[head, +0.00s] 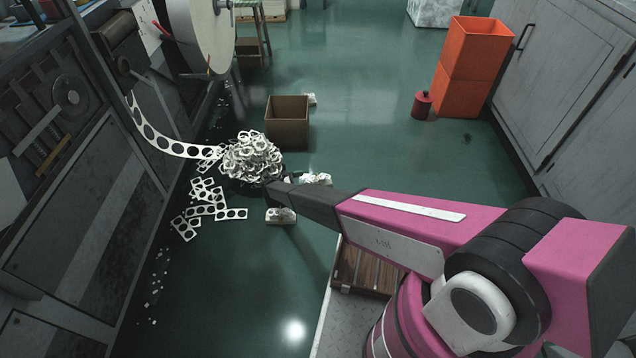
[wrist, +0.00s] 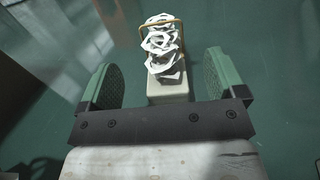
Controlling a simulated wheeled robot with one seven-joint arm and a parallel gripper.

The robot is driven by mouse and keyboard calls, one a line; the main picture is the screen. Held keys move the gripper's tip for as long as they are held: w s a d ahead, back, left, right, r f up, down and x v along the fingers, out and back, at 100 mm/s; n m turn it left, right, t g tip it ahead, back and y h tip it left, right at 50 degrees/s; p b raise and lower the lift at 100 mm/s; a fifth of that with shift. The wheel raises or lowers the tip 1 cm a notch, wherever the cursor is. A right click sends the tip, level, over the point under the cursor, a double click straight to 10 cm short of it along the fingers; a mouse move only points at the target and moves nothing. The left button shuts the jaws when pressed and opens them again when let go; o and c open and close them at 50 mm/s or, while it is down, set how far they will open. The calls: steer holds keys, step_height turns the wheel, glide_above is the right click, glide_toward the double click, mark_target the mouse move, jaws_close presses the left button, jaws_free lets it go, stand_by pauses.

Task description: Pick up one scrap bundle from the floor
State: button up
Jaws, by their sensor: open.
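In the wrist view my gripper (wrist: 160,66) is open, its two green-padded fingers apart with nothing held. A scrap bundle (wrist: 162,48) of white punched strips with a tan band lies on a pale block (wrist: 170,88), ahead of the palm and roughly centred between the fingers. A gap shows on each side of it. In the head view one bundle (head: 281,215) lies on the floor just below the arm's dark end, and another (head: 318,179) lies just beyond the arm, partly hidden. The fingers are not clear in the head view.
A heap of loose scrap (head: 252,157) and flat punched strips (head: 205,205) lie left of the arm's end. An open brown box (head: 287,122) stands behind. A wooden crate (head: 362,272) sits under my arm. Orange bins (head: 470,75) and a red can (head: 421,105) stand right.

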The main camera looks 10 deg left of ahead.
mark_target(311, 179)
steer(key=x, duration=0.5)
steer(key=shift+d+f, duration=0.1)
steer(key=shift+f, duration=0.1)
steer(key=c, duration=1.1)
